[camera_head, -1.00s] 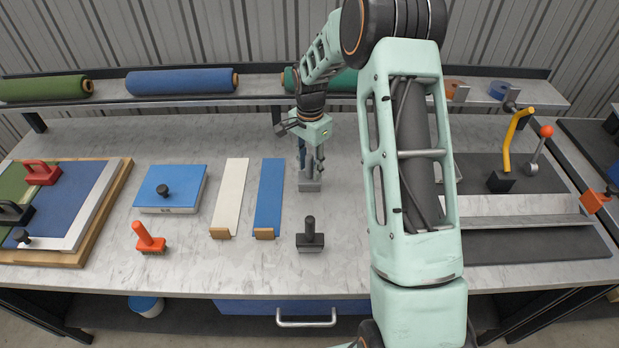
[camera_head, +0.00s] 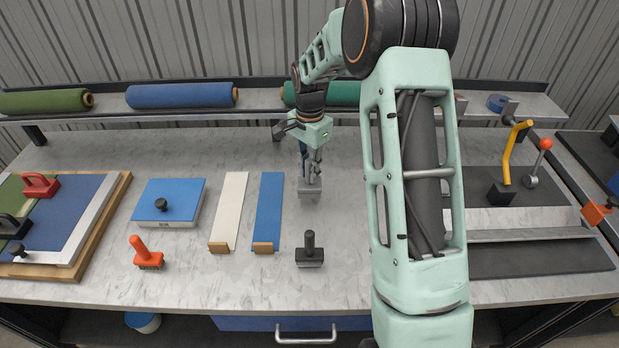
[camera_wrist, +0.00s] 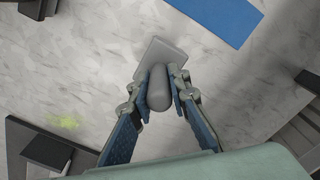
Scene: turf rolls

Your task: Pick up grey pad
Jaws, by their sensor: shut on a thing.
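The grey pad (camera_head: 309,189) is a small flat block with a rounded upright grip, near the middle of the workbench in the head view. My gripper (camera_head: 311,172) points down over it with its fingers on either side of the grip. In the wrist view, my gripper (camera_wrist: 163,92) is shut on the rounded grip of the grey pad (camera_wrist: 160,54), whose flat plate shows beyond the fingertips. The pad seems to be just off the bench, but the gap is hard to judge.
A blue strip (camera_head: 269,211) and a white strip (camera_head: 229,211) lie left of the pad. A black-handled tool (camera_head: 310,252) stands in front of it. A shelf with turf rolls (camera_head: 182,96) runs behind. Bare bench (camera_head: 345,255) lies at front right of the pad.

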